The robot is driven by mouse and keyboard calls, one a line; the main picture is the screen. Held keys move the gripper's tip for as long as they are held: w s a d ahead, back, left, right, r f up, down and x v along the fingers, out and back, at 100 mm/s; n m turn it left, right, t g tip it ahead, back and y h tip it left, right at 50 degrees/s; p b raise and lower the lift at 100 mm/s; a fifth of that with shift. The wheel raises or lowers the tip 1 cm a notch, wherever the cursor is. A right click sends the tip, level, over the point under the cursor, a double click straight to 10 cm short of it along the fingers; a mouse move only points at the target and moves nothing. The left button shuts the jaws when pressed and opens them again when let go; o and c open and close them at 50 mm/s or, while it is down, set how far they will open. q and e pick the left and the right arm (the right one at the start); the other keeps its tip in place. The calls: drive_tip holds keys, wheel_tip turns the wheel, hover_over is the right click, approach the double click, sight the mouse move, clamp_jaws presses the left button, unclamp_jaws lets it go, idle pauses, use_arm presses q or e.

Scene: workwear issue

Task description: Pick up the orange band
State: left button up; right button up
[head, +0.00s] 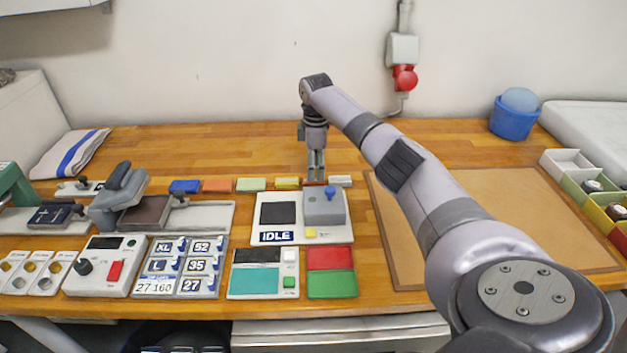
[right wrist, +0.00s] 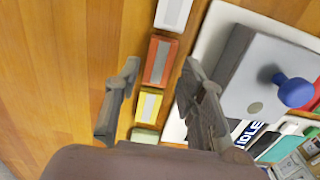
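An orange band (head: 217,185) lies in a row of coloured bands along the back of the worktop in the head view, between a blue and a green one. My right gripper (head: 316,179) is well to its right, pointing down over the row. In the right wrist view, my right gripper (right wrist: 160,72) is open and empty. Between its fingers lies a red-orange band (right wrist: 160,62) with a grey stripe, beside the yellow band (right wrist: 148,105); the gripper mostly hides this band in the head view. My left gripper is not in view.
The blue band (head: 185,186), green band (head: 251,184) and white band (head: 340,181) share the row. A grey device with a blue knob (right wrist: 295,92) stands close to the right finger. The wooden worktop behind the row is clear.

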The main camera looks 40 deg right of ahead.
wheel_tip(320, 180, down, 4)
drive_tip(key=shift+r, duration=0.25)
drive_tip(key=shift+a, duration=0.1)
drive_tip(key=c, duration=0.6)
drive_tip(key=shift+r, duration=0.15)
